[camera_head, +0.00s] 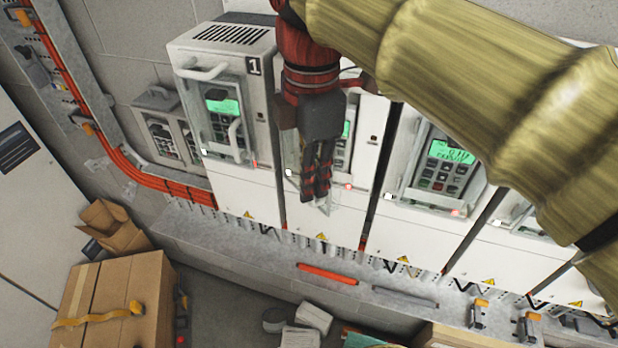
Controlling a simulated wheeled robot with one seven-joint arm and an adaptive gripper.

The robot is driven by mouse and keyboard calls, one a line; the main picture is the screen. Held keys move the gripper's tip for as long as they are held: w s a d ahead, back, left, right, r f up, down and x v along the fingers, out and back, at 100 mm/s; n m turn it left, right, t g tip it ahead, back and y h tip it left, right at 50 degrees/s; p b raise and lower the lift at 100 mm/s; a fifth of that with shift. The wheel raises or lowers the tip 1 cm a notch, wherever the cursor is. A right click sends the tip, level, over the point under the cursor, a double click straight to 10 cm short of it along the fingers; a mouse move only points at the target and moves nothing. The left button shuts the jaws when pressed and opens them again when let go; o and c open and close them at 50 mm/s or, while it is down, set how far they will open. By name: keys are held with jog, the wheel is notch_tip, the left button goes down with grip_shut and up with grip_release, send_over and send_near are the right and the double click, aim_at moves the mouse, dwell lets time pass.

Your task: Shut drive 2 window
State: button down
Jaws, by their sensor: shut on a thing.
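Drive 2 (372,140) is the white cabinet just right of the drive marked 1. Its lit green display shows partly beside my wrist. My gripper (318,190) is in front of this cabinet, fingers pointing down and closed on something. A clear window (326,207) shows around the fingertips and seems to stand out from the cabinet face. The fingers seem shut on this window's edge or handle. The grip point is hidden by the fingers, and I cannot tell exactly how far the window stands open.
Drive 1 (225,150) stands left with its handled window. Another drive (440,165) stands right, partly behind my arm. A grey ledge (235,245) runs below, with an orange bar (327,273) on it. Cardboard boxes (140,295) fill the lower left floor.

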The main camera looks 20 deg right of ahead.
jog(key=c, duration=2)
grip_release()
jog(key=shift+d, duration=0.1)
jog(key=shift+o, duration=0.4)
jog(key=shift+s, duration=0.2)
jog(key=shift+w+r, duration=0.1)
jog(key=shift+w, duration=0.05)
jog(key=shift+r, duration=0.3)
notch_tip(320, 180, up, 11)
jog(key=shift+r, duration=0.15)
jog(key=shift+c, duration=0.4)
